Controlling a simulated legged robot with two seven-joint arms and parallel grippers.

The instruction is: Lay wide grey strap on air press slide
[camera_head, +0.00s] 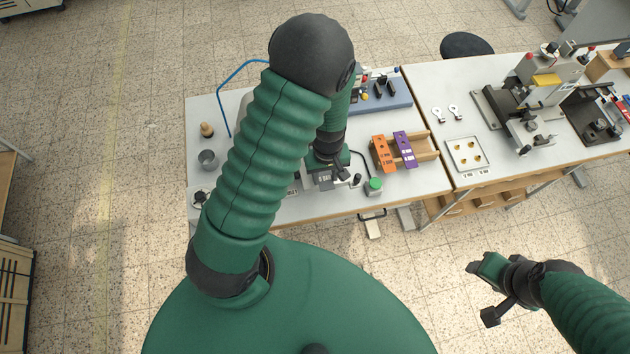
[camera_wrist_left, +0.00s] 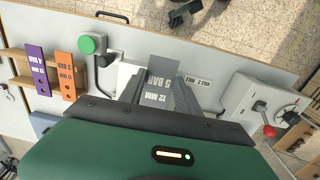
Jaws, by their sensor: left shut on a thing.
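The wide grey strap (camera_wrist_left: 164,73), printed with a "12 MM" and "5 BAR" label, is in my left gripper (camera_wrist_left: 163,104). The gripper is shut on it, and the strap's far end sticks out past the fingers. In the head view the left gripper (camera_head: 328,172) is over the front of the left table, with the grey strap (camera_head: 324,183) just below it. The air press slide is not clearly visible; my arm and gripper cover that spot. I cannot tell whether the strap touches anything below. My right gripper (camera_head: 486,291) is empty, in front of the tables, its fingers apart.
An orange strap (camera_head: 382,154) and a purple strap (camera_head: 405,149) lie on a wooden rack (camera_head: 426,148). A green button (camera_head: 375,184) is beside the gripper. A white box (camera_wrist_left: 263,106) with a red-knobbed lever is on the other side. A stamping machine (camera_head: 533,90) stands on the right table.

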